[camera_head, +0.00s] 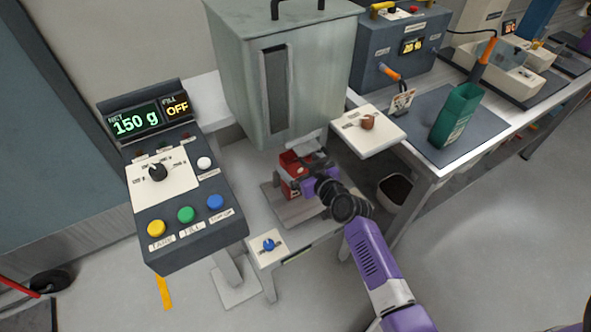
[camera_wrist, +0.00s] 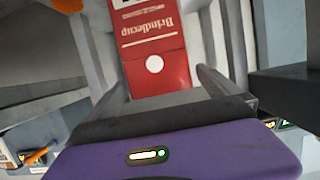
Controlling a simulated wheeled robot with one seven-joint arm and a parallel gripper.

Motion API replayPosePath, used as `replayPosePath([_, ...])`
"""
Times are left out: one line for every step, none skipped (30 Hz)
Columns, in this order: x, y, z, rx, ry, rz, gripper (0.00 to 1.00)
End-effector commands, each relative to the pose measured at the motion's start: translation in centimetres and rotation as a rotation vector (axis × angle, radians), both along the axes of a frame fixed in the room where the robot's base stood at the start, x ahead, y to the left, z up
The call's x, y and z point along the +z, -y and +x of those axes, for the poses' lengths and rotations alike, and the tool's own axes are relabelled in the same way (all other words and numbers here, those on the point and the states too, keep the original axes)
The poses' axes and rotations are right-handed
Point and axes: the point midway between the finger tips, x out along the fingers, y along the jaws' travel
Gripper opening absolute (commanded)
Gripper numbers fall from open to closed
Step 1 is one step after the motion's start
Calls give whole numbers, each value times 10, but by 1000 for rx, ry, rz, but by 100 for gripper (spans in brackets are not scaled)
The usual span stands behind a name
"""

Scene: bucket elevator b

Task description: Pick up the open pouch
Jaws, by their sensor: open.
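A red pouch (camera_head: 291,169) with a pale top stands on a grey platform (camera_head: 292,207) below the metal hopper. In the wrist view its red front (camera_wrist: 155,50) shows upside-down "Brindlecup" lettering and a white dot. My gripper (camera_head: 308,183) is beside it at its lower right and partly hides it. In the wrist view the two fingers are spread, with the pouch between or just beyond them; I cannot tell whether they touch it.
The hopper (camera_head: 330,70) hangs close above the pouch. A control panel (camera_head: 180,190) reads 150 g, with fill OFF. A white plate with a brown knob (camera_head: 367,122) juts out to the right. A blue knob (camera_head: 269,244) is in front. A dark bin (camera_head: 396,190) stands below the bench.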

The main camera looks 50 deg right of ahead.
Motion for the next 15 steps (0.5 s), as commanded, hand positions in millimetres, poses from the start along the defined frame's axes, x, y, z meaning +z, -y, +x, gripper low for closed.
replayPosePath([-2, 3, 7, -1, 0, 1, 100])
replayPosePath([-4, 4, 10, -1, 0, 0, 100])
replayPosePath([-6, 6, 14, -1, 0, 0, 100])
replayPosePath([-6, 6, 18, -1, 1, -1, 100])
replayPosePath([-7, 7, 21, -1, 1, -1, 100])
replayPosePath([-9, 8, 23, 0, 1, 1, 100])
replayPosePath([-10, 8, 25, 0, 1, 1, 100])
replayPosePath([-10, 8, 27, 0, 1, 0, 100])
replayPosePath([-10, 9, 28, 0, 1, 0, 100])
replayPosePath([-11, 9, 28, 0, 1, 0, 100])
replayPosePath([-11, 9, 29, 0, 1, 0, 100])
replayPosePath([-11, 9, 29, 0, 1, 0, 100])
replayPosePath([-11, 9, 28, 0, 1, 0, 100])
replayPosePath([-11, 9, 28, 0, 1, 0, 100])
replayPosePath([-11, 9, 28, 0, 1, 0, 100])
